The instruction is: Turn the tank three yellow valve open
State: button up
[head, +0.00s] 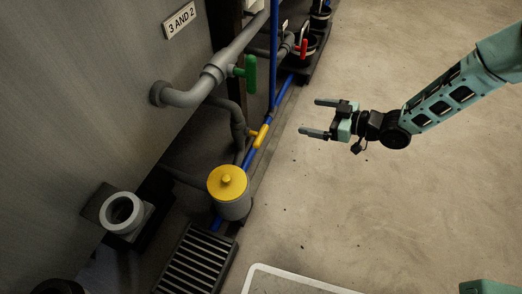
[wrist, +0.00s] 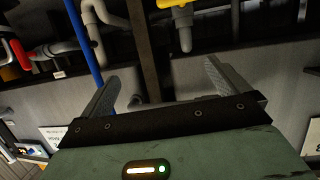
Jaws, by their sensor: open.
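A yellow valve handle (head: 260,136) sits on a grey pipe low beside the tank wall, left of my gripper in the head view. No label shows on it, so I cannot tell its tank from a tag. My gripper (head: 318,117) is open and empty, over the bare floor, its fingers pointing left toward the pipes and apart from the handle. In the wrist view my open fingers (wrist: 162,78) have nothing between them but distant background. A yellow part (wrist: 172,4) is cut off at the top of that view; I cannot tell whether it is the handle.
A green handle (head: 250,74) and a red handle (head: 304,48) stand farther back. A yellow-lidded canister (head: 228,186) is nearer, beside a floor grate (head: 194,262).

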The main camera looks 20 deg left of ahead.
aim_at(264, 137)
jog(key=s+d+f+n+g+y+b, duration=0.1)
jog(key=s+f+y+b, duration=0.15)
jog(key=f, duration=0.35)
jog(key=s+d+f+y+b, duration=0.1)
jog(key=f+b, duration=0.2)
jog(key=f, duration=0.3)
jog(key=a+b, duration=0.2)
jog(key=a, duration=0.3)
jog(key=a+b, duration=0.2)
jog(key=a, duration=0.4)
jog(key=w+a+b, duration=0.1)
jog(key=a+b, duration=0.2)
jog(key=a, duration=0.2)
jog(key=shift+a, duration=0.35)
jog(key=shift+a+r, duration=0.15)
jog(key=shift+a, duration=0.3)
jog(key=c, duration=0.7)
